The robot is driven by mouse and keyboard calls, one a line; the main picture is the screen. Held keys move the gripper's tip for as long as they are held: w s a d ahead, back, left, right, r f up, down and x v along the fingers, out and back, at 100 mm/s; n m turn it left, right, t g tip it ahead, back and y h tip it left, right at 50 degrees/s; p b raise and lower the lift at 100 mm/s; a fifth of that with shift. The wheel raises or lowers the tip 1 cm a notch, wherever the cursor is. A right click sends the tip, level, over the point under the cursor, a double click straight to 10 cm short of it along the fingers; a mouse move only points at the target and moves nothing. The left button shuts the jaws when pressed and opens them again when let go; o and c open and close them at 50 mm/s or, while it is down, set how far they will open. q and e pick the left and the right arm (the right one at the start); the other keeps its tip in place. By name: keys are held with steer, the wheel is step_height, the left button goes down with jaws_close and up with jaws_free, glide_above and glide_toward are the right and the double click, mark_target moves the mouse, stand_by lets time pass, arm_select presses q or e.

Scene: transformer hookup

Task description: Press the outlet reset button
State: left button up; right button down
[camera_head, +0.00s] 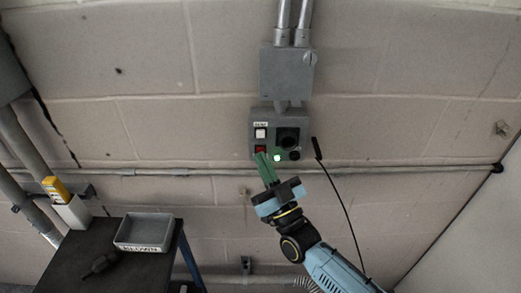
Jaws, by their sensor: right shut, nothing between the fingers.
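The grey outlet box (256,118) is fixed to the block wall in the upper middle of the head view. It carries a white button or switch (260,133), a red button (260,149), a round dark socket (288,136) and a lit green lamp (277,158). My right gripper (264,156) has green fingers and is shut and empty. Its tips are at the lower left of the box, just below or over the lower edge of the red button. I cannot tell whether they touch it. My left gripper is not in view.
A grey junction box (286,72) with conduits sits above the outlet box. A black cable (342,203) hangs at the right. A horizontal pipe (400,169) runs along the wall. At lower left, a dark table (130,269) holds a grey tray (146,246) and a dark tool (99,264).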

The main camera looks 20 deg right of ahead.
steer(key=shift+s+a, duration=0.15)
steer(key=shift+s, duration=0.35)
steer(key=s+p, duration=0.1)
steer(key=s, duration=0.1)
steer(key=s+a+p, duration=0.1)
steer(key=s, duration=0.1)
steer(key=shift+s+a, duration=0.2)
steer(key=shift+s, duration=0.2)
stand_by(0.5)
